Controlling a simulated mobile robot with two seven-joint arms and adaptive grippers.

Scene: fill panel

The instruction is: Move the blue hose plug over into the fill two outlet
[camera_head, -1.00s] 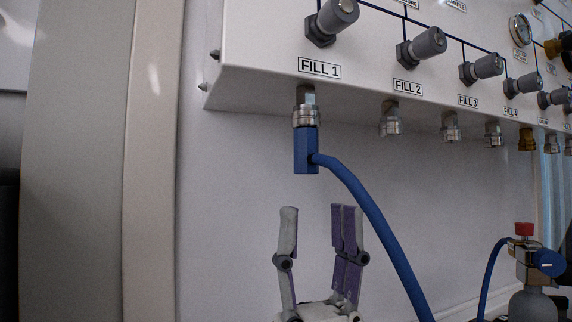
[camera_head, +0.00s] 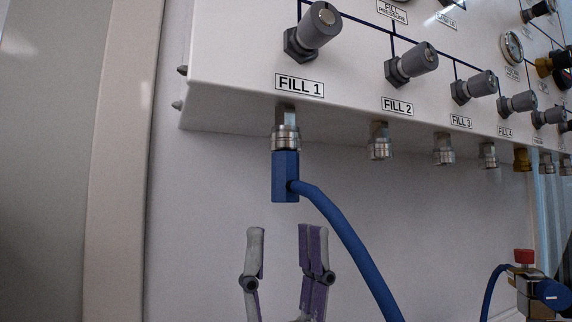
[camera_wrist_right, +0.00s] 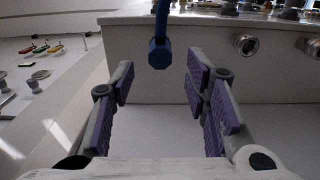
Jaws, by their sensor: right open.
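The blue hose plug (camera_head: 285,176) hangs upright in the metal outlet under the FILL 1 label, with its blue hose curving down to the right. The fill two outlet (camera_head: 379,142) is the empty metal fitting under the FILL 2 label, to the right of the plug. My right gripper (camera_head: 284,232) is open and empty just below the plug, fingers pointing up. In the right wrist view, the plug (camera_wrist_right: 159,54) shows beyond and between the open fingers (camera_wrist_right: 160,75), not touching them. My left gripper is not in view.
The white fill panel (camera_head: 230,62) overhangs the outlets, with grey valve knobs (camera_head: 318,25) on its face. More outlets (camera_head: 444,148) run off to the right. A bottle valve with a red cap (camera_head: 524,257) and blue hose stands at the lower right. The wall below the outlets is clear.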

